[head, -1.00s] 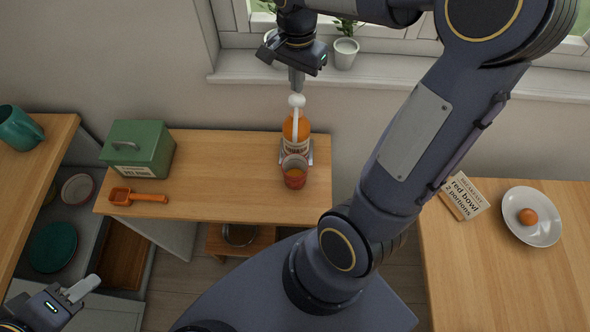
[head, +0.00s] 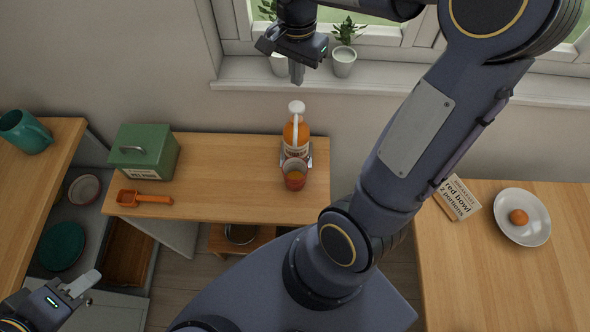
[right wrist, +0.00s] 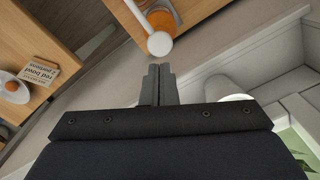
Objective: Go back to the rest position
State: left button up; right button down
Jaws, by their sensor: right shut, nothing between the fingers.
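My right gripper (head: 297,76) is shut and empty. It points down above the white pump top of the orange bottle (head: 296,136), with a clear gap between them. In the right wrist view the two closed fingers (right wrist: 158,76) show side by side, with the white pump top (right wrist: 159,43) beyond their tips. My left gripper (head: 80,286) is at the bottom left; whether its fingers are apart is unclear at this angle.
A green box (head: 143,163) and an orange scoop (head: 145,198) are on the middle counter (head: 230,180). A sign (head: 457,199) and a plate (head: 540,230) with a round orange-brown item are on the right counter. Potted plants (head: 344,61) stand on the windowsill behind my right gripper.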

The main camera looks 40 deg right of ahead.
jog(key=shift+r, duration=0.65)
jog(key=s+a+f+n+t+y+b, duration=0.3)
jog(key=s+a+n, duration=0.8)
jog(key=s, duration=0.4)
jog(key=f+n+t+b, duration=0.1)
jog(key=t, duration=0.1)
jog(key=shift+a+f+t+y, duration=0.2)
jog(key=shift+a+t+y, duration=0.1)
jog(key=shift+y, duration=0.1)
dwell(0.3)
